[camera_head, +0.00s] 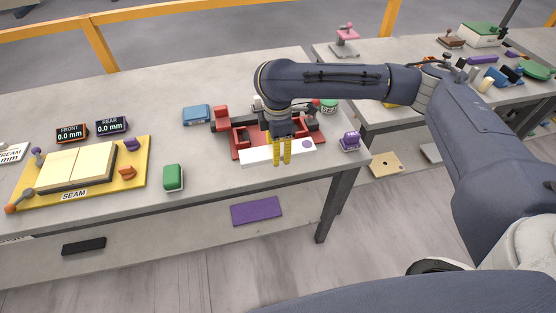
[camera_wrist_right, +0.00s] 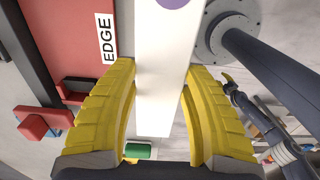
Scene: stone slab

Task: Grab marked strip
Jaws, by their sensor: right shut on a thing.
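The marked strip (camera_head: 257,156) is a long white bar with a purple dot near its right end. In the head view it lies along the front side of a red fixture (camera_head: 238,131) near the table's right end. My right gripper (camera_head: 282,161) is over the strip's middle, with its yellow fingers pointing down. In the right wrist view the strip (camera_wrist_right: 164,75) runs between the two yellow fingers, which are shut on it. I cannot tell if the strip is clear of the fixture. My left gripper is not in view.
A yellow board (camera_head: 136,172) marked SEAM with an open book-like block stands at the left. A green block (camera_head: 173,177) sits at the front edge, and a blue box (camera_head: 196,114) behind. A purple stamp (camera_head: 349,141) is right of the strip. A second cluttered table stands at the right.

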